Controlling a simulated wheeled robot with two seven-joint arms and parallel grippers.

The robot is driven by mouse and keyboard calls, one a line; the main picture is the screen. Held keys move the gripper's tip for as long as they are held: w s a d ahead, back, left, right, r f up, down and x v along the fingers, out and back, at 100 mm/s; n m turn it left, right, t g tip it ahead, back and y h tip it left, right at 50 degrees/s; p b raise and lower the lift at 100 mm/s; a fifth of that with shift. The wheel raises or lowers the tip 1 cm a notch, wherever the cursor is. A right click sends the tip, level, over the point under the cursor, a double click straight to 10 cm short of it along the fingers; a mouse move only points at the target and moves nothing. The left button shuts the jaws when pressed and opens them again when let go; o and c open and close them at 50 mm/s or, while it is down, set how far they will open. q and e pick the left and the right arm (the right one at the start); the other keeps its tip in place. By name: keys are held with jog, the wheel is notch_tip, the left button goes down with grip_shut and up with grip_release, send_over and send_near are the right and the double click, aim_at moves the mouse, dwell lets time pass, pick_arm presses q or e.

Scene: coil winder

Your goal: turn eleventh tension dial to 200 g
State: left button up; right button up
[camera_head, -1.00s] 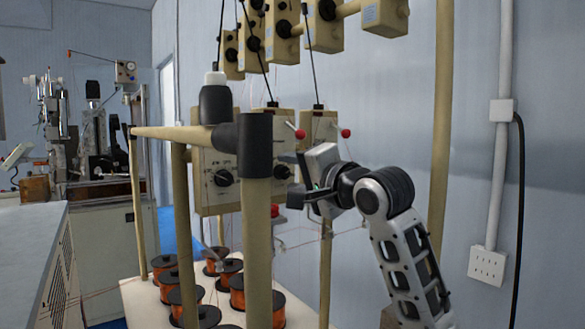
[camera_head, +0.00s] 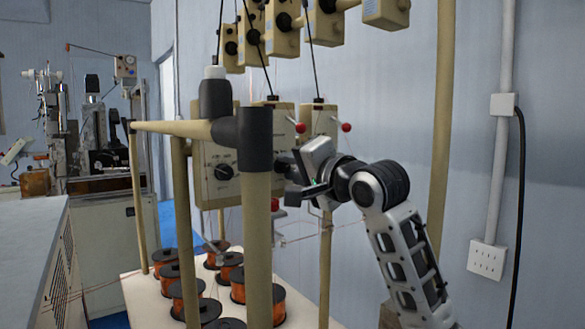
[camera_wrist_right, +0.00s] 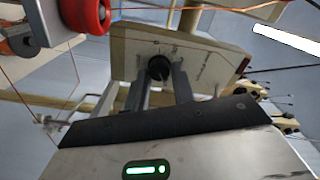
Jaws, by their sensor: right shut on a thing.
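My right gripper (camera_head: 292,172) reaches in from the right to the front of a beige tension box (camera_head: 284,122) behind the post. In the right wrist view the fingers (camera_wrist_right: 159,76) are shut on a black dial knob (camera_wrist_right: 158,66) on the box's face (camera_wrist_right: 203,62). The dial's scale is too small to read, and in the head view the gripper hides this knob. My left gripper is not in view.
A beige post with a black joint (camera_head: 256,142) stands close in front, left of my right gripper. Copper wire spools (camera_head: 168,272) stand on the board below. Thin wires run near the gripper.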

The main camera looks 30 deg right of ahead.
jog(key=n, duration=0.6)
jog(key=shift+r+n, duration=0.15)
jog(key=shift+n, duration=0.25)
jog(key=n, duration=0.7)
jog(key=shift+a, duration=0.15)
jog(key=n, duration=0.4)
jog(key=shift+s+n, duration=0.1)
jog(key=shift+n, duration=0.3)
jog(key=shift+a+n, duration=0.15)
jog(key=shift+n, duration=2.05)
jog(key=o, duration=1)
